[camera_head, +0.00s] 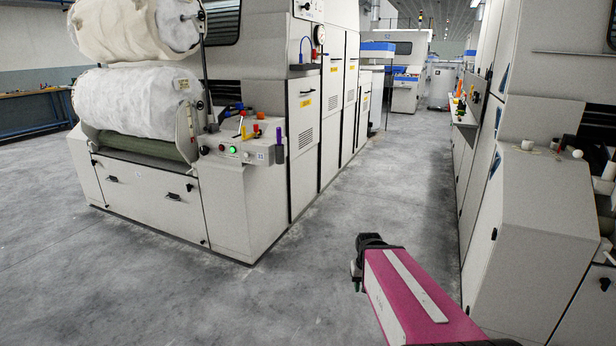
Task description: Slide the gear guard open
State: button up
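I cannot tell which panel is the gear guard. The carding machine (235,215) at the left has pale grey side panels (305,120) with dark handles and yellow labels, and they look shut. Its low front doors (150,195) also look shut. My gripper (356,275) is the small dark end of my magenta arm, low and right of centre, over the aisle floor. It appears apart from both machines. Its fingers are too small and dark to tell whether they are open or shut.
Another machine (530,220) stands close at the right. The grey floor aisle (375,190) between them is clear.

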aim_at(308, 116)
jog(key=i, duration=1.9)
